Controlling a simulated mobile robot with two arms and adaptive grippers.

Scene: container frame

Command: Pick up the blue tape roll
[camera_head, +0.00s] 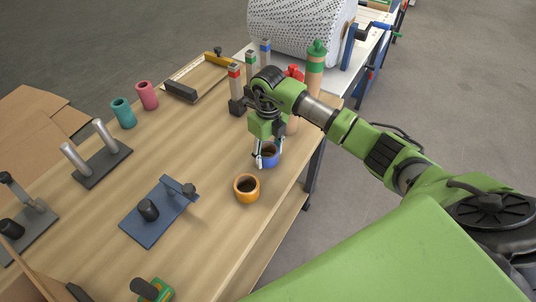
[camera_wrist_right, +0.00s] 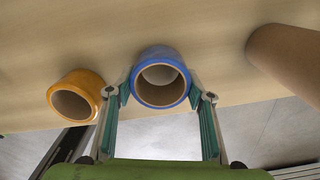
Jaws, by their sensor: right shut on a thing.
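The blue tape roll (camera_head: 269,158) is near the right edge of the wooden table in the head view. My right gripper (camera_head: 262,157) reaches down over it from the right and is shut on it. In the right wrist view the blue tape roll (camera_wrist_right: 161,78) sits between the two fingers of the right gripper (camera_wrist_right: 161,92), one on each side. The frames do not clearly show whether the roll is touching the table. My left gripper is not in view.
An orange tape roll (camera_head: 246,188) stands close by, left of the blue one in the wrist view. Upright posts with red (camera_head: 235,88), green and blue tops stand behind. A blue stand (camera_head: 157,212) is farther left. The table's right edge is close.

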